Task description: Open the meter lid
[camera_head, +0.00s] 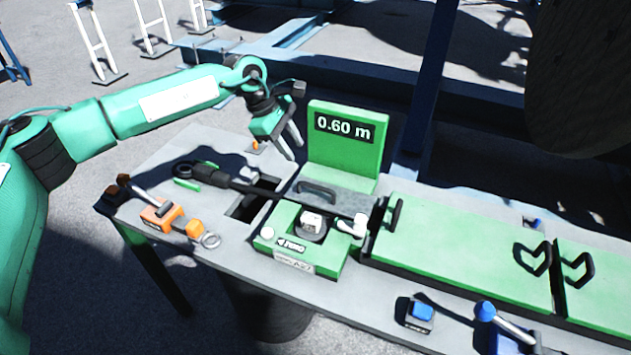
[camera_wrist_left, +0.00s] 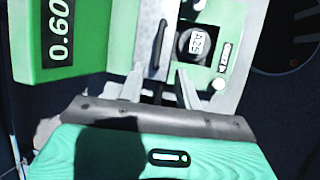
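The green meter (camera_head: 336,262) sits on the table, with an upright green display panel (camera_head: 360,154) reading 0.60 m behind it. A grey lid part (camera_head: 350,203) with a dark bar handle (camera_head: 318,188) lies low in front of the panel and looks shut. The handle also shows in the left wrist view (camera_wrist_left: 157,48), beside a round dark part marked A25 (camera_wrist_left: 194,43). My right gripper is out of view.
A black-handled tool (camera_head: 225,181) lies across the table's left part by a square opening. An orange tool (camera_head: 165,214) lies at the front left. Green covers (camera_head: 460,245) with black handles run right. A blue button (camera_head: 421,312) and blue-knobbed lever (camera_head: 486,311) stand in front.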

